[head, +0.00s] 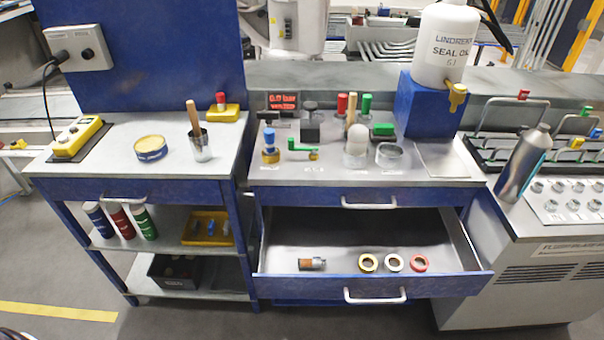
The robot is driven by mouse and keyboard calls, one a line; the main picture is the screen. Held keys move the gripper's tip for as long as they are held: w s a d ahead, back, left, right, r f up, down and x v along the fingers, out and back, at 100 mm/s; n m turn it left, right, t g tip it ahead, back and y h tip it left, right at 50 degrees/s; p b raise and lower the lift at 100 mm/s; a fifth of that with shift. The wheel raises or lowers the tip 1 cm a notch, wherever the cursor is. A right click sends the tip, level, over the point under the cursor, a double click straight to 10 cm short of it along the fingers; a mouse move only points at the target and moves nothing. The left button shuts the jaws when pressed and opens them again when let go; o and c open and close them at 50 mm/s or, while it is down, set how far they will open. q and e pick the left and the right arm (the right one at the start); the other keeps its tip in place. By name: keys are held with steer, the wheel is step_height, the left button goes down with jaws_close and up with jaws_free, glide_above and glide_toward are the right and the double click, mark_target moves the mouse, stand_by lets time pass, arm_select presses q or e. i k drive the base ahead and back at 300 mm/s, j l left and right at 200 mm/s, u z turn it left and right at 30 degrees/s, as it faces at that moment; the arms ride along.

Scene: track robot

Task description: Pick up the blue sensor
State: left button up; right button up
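I cannot tell for certain which thing is the blue sensor. A small upright fitting with a blue top and a brass-coloured base (270,147) stands on the middle workbench, at its left side. Small bluish pieces (225,228) also lie in a yellow tray (203,242) on the left bench's upper shelf, too small to make out clearly. Neither of my grippers is in view.
The middle bench's drawer (340,240) is pulled open, with a small cylinder (312,264) and three rings (394,263) inside. A white oil jug (445,45) stands on a blue block (425,108). A green-handled valve (303,149) is beside the blue-topped fitting. A metal bottle (523,163) leans at right.

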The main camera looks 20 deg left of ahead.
mark_target(270, 150)
steer(key=l+u, duration=0.1)
steer(key=u, duration=0.7)
steer(key=l+u, duration=0.2)
steer(key=u, duration=0.2)
steer(key=i, duration=0.05)
